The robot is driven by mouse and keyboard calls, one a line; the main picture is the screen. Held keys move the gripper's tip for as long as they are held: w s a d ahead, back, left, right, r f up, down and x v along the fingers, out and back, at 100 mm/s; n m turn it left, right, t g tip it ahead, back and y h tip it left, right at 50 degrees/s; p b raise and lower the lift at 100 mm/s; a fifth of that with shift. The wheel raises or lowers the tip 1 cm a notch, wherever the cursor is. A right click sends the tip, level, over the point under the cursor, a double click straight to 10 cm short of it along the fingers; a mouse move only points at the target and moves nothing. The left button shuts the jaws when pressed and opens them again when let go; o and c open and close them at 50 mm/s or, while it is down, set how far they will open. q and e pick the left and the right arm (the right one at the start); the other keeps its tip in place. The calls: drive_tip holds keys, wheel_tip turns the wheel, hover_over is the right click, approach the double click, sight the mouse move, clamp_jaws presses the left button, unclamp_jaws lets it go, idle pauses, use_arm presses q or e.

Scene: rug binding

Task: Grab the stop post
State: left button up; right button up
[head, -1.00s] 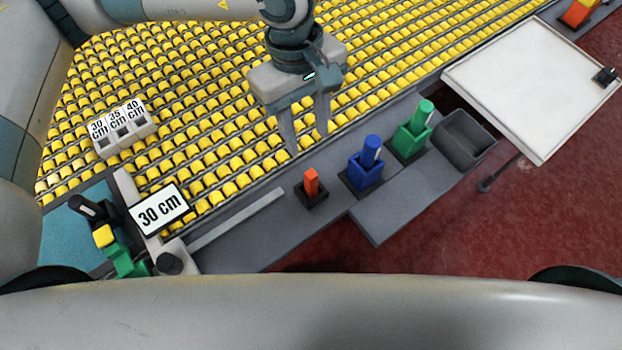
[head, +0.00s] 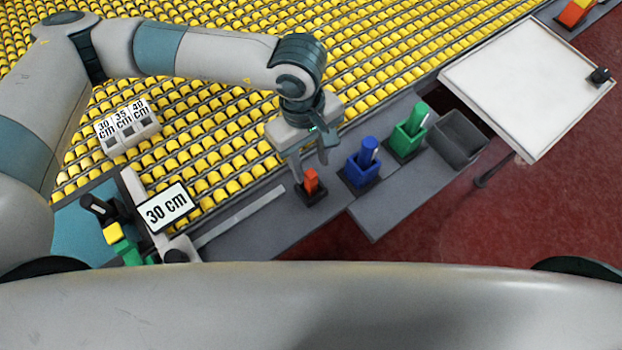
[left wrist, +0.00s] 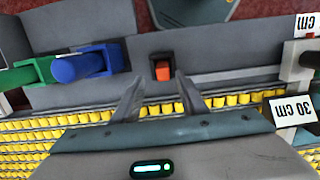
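The stop post appears to be the small orange-red block (head: 311,181) standing upright in a dark square holder (head: 312,196) on the grey ledge. It also shows in the left wrist view (left wrist: 163,72), just beyond the fingertips and between their lines. My left gripper (head: 309,172) points down close to the post with its fingers apart and nothing between them that I can make out. The open fingers also show in the left wrist view (left wrist: 160,84). Whether they are level with the post is hard to tell. My right gripper is not in view.
A blue holder (head: 359,172) and a green holder (head: 404,143) with cylinders stand right of the post, then a grey bin (head: 458,137). A white table (head: 530,85) is at the right. A "30 cm" sign (head: 167,207) stands left. Yellow rollers (head: 215,175) lie behind.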

sight(310, 172)
use_arm(q)
drive_tip(key=shift+s+f+p, duration=0.35)
drive_tip(key=shift+f+p, duration=0.35)
drive_tip(key=shift+p, duration=0.15)
drive_tip(key=f, duration=0.1)
drive_tip(key=f+p, duration=0.1)
drive_tip(key=shift+s+f, duration=0.25)
drive_tip(key=shift+f, duration=0.15)
drive_tip(key=shift+f+p, duration=0.3)
drive_tip(key=shift+f, duration=0.15)
clamp_jaws()
